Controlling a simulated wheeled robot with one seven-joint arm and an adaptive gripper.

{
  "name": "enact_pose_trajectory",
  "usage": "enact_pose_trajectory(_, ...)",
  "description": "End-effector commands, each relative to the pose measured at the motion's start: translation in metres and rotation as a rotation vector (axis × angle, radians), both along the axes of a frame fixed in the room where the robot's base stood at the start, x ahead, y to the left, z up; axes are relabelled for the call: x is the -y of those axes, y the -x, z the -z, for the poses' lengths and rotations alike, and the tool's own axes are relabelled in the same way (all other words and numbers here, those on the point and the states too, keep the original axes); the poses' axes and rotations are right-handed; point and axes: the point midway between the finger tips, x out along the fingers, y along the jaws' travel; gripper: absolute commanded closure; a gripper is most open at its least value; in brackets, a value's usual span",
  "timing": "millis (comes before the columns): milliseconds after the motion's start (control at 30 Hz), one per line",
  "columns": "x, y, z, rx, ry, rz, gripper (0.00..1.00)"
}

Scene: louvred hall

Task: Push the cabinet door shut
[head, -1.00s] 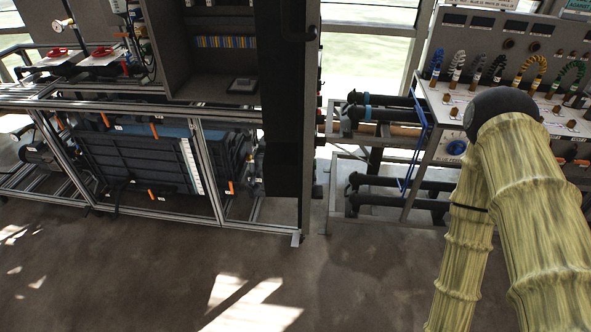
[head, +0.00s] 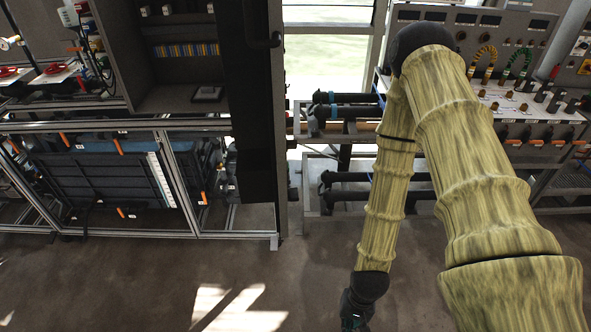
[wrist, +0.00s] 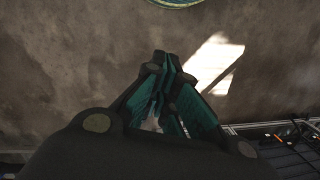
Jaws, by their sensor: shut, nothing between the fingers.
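The cabinet (head: 124,55) at the upper left is open, with its shelves showing. Its tall dark door (head: 253,110) stands swung out at the cabinet's right side, seen nearly edge-on. A dark handle (head: 277,40) shows near its top. My gripper (head: 354,322) hangs low at the bottom of the head view, partly cut off, to the right of the door and apart from it. In the wrist view, its teal fingers (wrist: 163,62) are together over bare floor, with nothing between them. The door does not show clearly in the wrist view.
A metal frame (head: 180,232) with dark bins runs beneath the cabinet. Black pipes (head: 350,105) on a rack lie right of the door. A panel bench (head: 520,100) with coloured cables stands farther right. The brown floor (head: 130,285) in front is clear.

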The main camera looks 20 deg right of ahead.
Motion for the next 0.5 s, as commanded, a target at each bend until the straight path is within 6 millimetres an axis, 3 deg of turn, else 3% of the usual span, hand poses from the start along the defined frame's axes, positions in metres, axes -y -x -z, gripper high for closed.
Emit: enact_pose_trajectory(500, -0.002, -0.085, -0.079, -0.136, -0.3, 0.538, 1.0)
